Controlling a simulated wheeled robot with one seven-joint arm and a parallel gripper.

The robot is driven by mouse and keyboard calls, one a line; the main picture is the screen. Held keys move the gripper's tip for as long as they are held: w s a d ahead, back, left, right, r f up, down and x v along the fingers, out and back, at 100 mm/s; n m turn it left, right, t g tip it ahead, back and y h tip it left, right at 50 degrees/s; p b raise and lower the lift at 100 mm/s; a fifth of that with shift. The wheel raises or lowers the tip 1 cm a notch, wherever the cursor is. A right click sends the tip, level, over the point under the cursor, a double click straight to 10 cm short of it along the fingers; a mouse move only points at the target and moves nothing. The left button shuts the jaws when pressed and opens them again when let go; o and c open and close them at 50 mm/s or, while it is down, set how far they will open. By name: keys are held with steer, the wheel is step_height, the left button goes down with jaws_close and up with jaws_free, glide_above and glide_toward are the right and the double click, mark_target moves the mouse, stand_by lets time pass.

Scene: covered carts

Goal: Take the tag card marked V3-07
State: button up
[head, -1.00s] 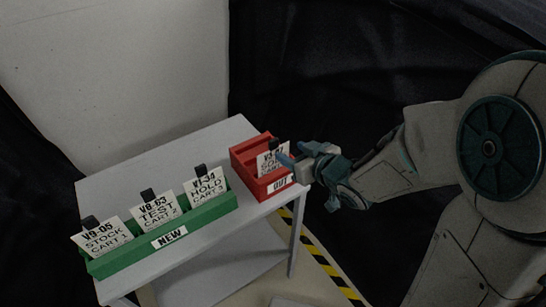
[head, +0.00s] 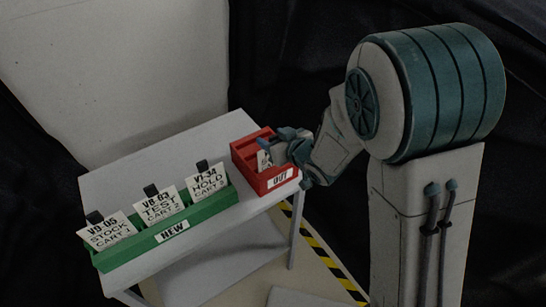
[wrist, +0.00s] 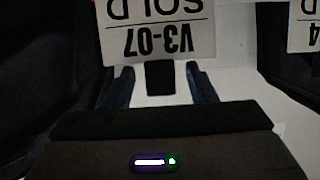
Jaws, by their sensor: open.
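The tag card V3-07 (wrist: 160,38) shows upside down in the wrist view, with SOLD under its number. A black tab (wrist: 160,77) sits at its edge. My gripper (wrist: 162,86) is open, with one blue finger on each side of the tab and a gap to both. In the head view my gripper (head: 279,144) is at the red OUT box (head: 278,183). It hides most of the V3-07 card (head: 263,160), which stands in that box.
A green NEW rack (head: 188,229) on the grey table (head: 135,167) holds the cards V9-05 (head: 108,231), V8-63 (head: 158,205) and V1-34 (head: 209,180). Part of another card (wrist: 304,28) shows at the wrist view's right edge.

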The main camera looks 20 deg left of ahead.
jaws_close()
steer(key=shift+r, duration=0.1)
step_height(320, 180, up, 10)
steer(key=shift+f, duration=0.1)
steer(key=shift+r+p, duration=2.4)
